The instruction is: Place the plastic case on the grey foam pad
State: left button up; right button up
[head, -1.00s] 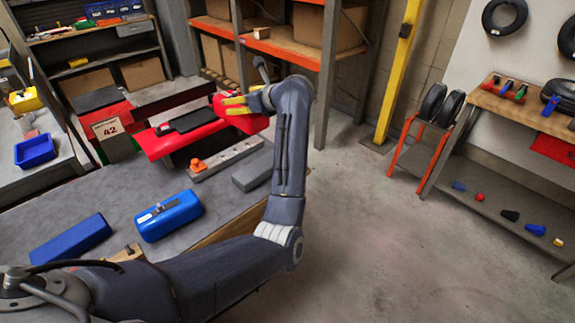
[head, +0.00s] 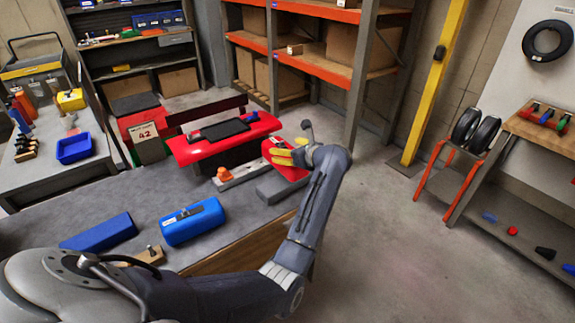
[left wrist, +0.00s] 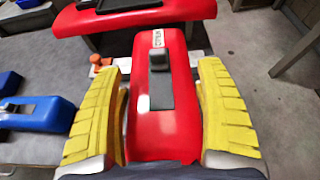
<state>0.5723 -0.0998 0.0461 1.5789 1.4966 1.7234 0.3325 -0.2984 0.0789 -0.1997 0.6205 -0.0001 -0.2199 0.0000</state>
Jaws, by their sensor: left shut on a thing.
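The red plastic case (head: 287,170) is between the yellow fingers of my left gripper (head: 286,156), which is shut on it. In the left wrist view the case (left wrist: 165,125) shows its white label and dark strip with a knob. The grey foam pad (head: 277,190) lies on the bench near its right edge. In the head view the case appears just above and beyond the pad and partly covers it. The height of the case over the pad is hard to tell. My right gripper is not in view.
A blue case (head: 193,221) and a blue block (head: 98,233) lie on the bench (head: 150,190) to the left. Open floor lies right.

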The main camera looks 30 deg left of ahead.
pick_arm(q)
jog(key=shift+f, duration=3.05)
jog(key=shift+f, duration=0.15)
jog(key=o, duration=1.5)
jog(key=shift+c, duration=0.2)
